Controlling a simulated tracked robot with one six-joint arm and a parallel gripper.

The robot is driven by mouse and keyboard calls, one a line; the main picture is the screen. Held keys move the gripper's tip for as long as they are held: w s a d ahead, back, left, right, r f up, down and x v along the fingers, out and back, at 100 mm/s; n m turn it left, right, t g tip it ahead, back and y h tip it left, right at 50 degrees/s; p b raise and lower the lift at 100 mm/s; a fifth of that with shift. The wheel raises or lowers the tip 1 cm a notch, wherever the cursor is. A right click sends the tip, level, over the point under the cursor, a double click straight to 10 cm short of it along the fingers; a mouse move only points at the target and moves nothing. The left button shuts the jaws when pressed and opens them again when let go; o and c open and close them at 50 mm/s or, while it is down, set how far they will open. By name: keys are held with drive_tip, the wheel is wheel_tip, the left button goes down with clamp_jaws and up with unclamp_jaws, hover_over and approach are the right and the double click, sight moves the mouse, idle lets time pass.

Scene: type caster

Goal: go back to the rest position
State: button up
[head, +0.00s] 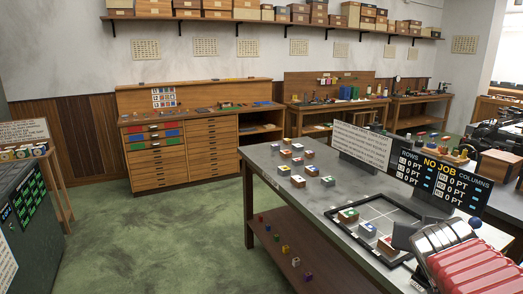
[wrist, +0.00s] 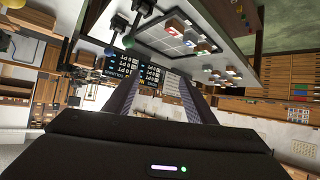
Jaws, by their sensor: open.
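My gripper (wrist: 158,98) shows in the wrist view as two dark fingers standing apart, with nothing visible between them. The wrist picture is upside down. Beyond the fingers are the job board (wrist: 135,72) and the grey table (wrist: 245,45). In the head view the grey table (head: 262,158) stands at the right. A framed grid tray (head: 340,222) lies on it with a few coloured-top blocks, one with a green top (head: 348,215). I cannot clearly make out my gripper in the head view.
A white notice (head: 362,146) and the black job board (head: 440,178) stand on the table. More blocks (head: 298,181) lie left of the tray. Small cubes (head: 285,249) lie on the lower shelf. A drawer cabinet (head: 185,150) stands behind. Green floor (head: 165,235) is clear at left.

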drive_tip(key=s+a+f+n+g+y, duration=0.2)
drive_tip(key=s+a+f+y, duration=0.1)
drive_tip(key=s+a, duration=0.5)
drive_tip(key=s+a+f+n+g+y, duration=0.2)
drive_tip(key=s+a+f, duration=0.4)
drive_tip(key=a, duration=0.7)
drive_tip(key=shift+s+a+f+n+g+y, duration=0.25)
drive_tip(key=shift+s+n+y, duration=0.25)
drive_tip(key=shift+s+n, duration=0.35)
